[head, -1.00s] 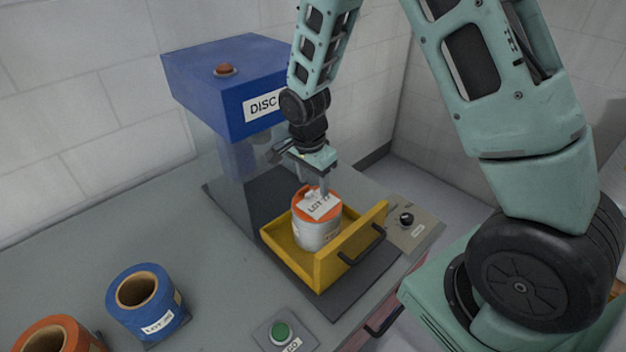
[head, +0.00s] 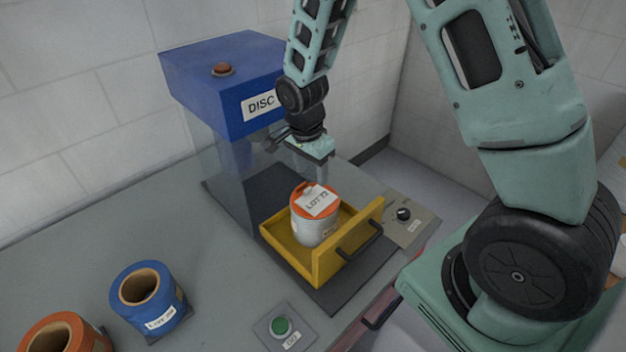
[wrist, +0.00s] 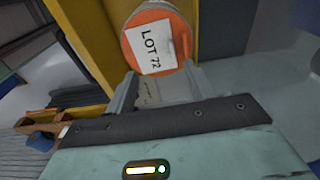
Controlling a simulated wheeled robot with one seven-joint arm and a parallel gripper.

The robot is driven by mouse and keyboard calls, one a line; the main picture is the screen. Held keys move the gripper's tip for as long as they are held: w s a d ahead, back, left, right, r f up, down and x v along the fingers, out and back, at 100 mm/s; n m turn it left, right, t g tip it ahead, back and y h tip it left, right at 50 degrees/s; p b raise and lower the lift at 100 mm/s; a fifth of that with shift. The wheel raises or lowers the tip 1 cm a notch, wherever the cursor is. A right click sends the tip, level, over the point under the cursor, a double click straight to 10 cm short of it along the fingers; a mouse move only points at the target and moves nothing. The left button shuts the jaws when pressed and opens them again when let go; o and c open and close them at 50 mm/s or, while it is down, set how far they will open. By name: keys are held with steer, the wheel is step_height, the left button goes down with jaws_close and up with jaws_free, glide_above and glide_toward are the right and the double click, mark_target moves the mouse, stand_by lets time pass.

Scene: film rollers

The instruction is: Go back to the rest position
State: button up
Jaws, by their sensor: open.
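My gripper (head: 311,166) is open and empty. It hangs above and just behind the orange-topped can, apart from it in the head view. The wrist view shows its two fingers (wrist: 158,85) spread, with the can beyond them. The can (head: 316,229) has a silver body, an orange lid and a white label reading "LOT 72"; it also shows in the wrist view (wrist: 178,58). It stands in the yellow drawer (head: 326,267), which is pulled out from the blue-topped machine (head: 210,90) marked "DISC".
A blue roll (head: 150,303) and an orange roll (head: 50,340) stand at the front left of the grey bench. A green button box (head: 281,327) sits in front of the drawer. A box with a black knob (head: 404,214) is to its right. The bench's left side is clear.

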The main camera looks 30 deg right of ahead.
stand_by(0.3)
steer(key=s+a+r+n+y+b, duration=0.2)
steer(key=s+a+r+n+b, duration=0.3)
steer(key=s+a+n, duration=0.8)
steer(key=s+a+r+n, duration=0.1)
steer(key=s+a+n, duration=0.1)
steer(key=s+n, duration=0.3)
steer(key=s+a+r+n+b, duration=0.1)
steer(key=s+a+r+n, duration=0.1)
steer(key=s+n, duration=0.3)
steer(key=shift+s, duration=0.9)
steer(key=shift+r, duration=0.1)
